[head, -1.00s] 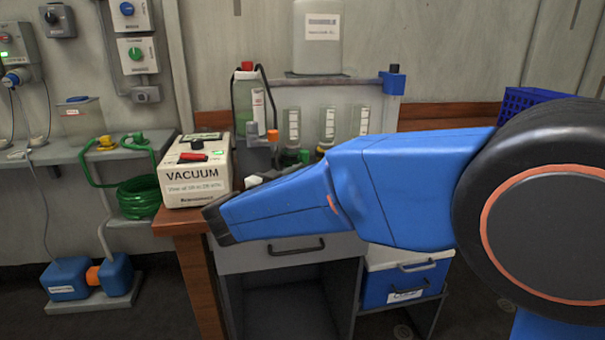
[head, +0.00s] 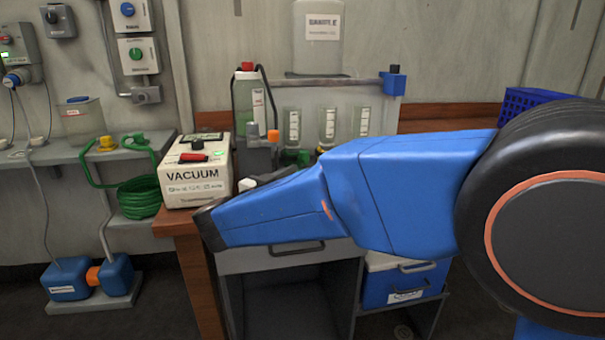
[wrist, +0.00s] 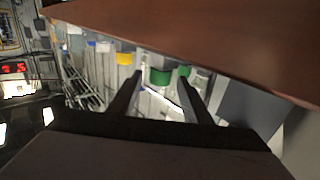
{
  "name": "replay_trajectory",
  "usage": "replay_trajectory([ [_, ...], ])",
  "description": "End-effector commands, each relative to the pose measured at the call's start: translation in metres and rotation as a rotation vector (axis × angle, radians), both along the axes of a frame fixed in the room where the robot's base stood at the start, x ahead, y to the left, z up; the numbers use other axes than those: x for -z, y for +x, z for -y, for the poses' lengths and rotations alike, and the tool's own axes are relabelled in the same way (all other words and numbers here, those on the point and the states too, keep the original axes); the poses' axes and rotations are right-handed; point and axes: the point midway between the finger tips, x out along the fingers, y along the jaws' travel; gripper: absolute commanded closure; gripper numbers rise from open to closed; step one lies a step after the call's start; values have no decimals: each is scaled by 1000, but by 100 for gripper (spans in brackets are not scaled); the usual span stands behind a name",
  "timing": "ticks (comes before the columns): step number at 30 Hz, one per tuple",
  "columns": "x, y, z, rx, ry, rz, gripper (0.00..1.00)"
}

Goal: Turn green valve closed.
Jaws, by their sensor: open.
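In the head view a small green part (head: 304,157) shows just above my blue arm, among the bench apparatus. I cannot tell for sure that it is the green valve. In the wrist view a green cylindrical piece (wrist: 160,76) lies between and beyond my fingertips, with a smaller green piece (wrist: 184,70) beside the right finger. My gripper (wrist: 160,80) is open, its two dark fingers apart with nothing visibly held. Contact with the green piece cannot be told. The head view does not show the fingers.
A vacuum box (head: 196,172) stands on the bench's left end. A bottle (head: 252,105) and clear tubes (head: 328,125) stand behind my arm. A green knob (head: 137,54) is on the wall, and a green coiled hose (head: 139,197) hangs at left. A brown edge (wrist: 200,35) crosses the wrist view.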

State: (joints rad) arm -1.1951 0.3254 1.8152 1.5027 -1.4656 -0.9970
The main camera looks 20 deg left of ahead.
Motion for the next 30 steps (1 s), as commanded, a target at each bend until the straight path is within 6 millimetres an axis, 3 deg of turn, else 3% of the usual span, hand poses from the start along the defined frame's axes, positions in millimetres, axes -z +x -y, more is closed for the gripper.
replay_trajectory([
  [18,0,-118,-31,-3,1,1,55],
  [24,0,-140,-36,-1,1,0,55],
  [30,0,-148,-38,0,1,1,55],
])
